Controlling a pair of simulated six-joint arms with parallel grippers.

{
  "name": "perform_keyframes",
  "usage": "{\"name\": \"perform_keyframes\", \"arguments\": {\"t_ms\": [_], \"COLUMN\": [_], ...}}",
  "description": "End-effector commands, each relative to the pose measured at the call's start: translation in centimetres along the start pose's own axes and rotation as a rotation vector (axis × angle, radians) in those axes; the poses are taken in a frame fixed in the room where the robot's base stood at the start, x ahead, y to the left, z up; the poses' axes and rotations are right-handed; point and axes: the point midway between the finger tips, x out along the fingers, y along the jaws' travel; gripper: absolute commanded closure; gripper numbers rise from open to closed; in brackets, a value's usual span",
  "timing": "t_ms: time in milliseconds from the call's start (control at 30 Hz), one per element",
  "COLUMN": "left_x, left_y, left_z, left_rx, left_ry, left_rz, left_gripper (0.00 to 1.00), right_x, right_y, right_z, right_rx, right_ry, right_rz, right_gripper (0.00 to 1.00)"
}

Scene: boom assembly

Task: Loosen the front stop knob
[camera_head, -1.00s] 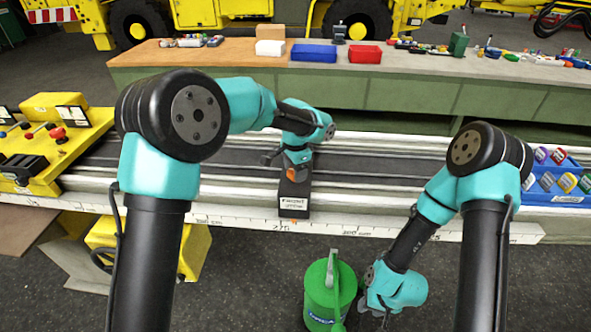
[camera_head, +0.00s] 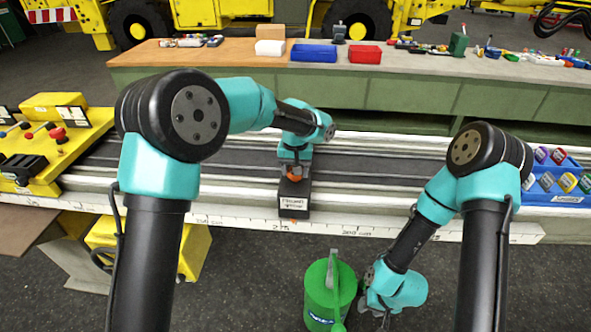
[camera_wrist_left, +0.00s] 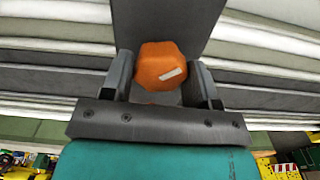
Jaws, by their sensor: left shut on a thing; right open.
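The front stop is a dark block (camera_head: 294,189) with a white label, sitting on the grey rail in the middle of the head view. My left gripper (camera_wrist_left: 162,82) is shut on the knob, one finger on each side. In the head view the left gripper's fingers are hard to make out above the block. My right gripper (camera_head: 378,308) is open, low beside the green watering can, apart from the rail.
A ruler strip (camera_head: 350,229) runs along the rail's front edge. A green can (camera_head: 322,300) stands on the floor. A yellow lever panel (camera_head: 50,150) is at the left and a blue rack (camera_head: 560,185) at the right. The rail beside the stop is clear.

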Motion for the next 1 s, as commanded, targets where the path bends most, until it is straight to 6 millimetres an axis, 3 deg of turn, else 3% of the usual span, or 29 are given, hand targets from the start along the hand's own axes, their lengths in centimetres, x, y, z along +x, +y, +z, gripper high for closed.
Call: {"name": "perform_keyframes", "arguments": {"t_ms": [433, 1000], "left_x": [-0.07, -0.08], "left_y": [0.0, 0.0], "left_z": [-0.02, -0.03], "left_rx": [-0.326, -0.397], "left_ry": [0.001, 0.001], "left_rz": [0.0, 0.001], "left_gripper": [0.69, 0.69], "right_x": [0.0, 0.0], "right_y": [0.0, 0.0], "right_z": [0.0, 0.0], "right_rx": [0.0, 0.0], "right_ry": [0.0, 0.0], "right_rz": [0.0, 0.0], "right_gripper": [0.57, 0.57]}}
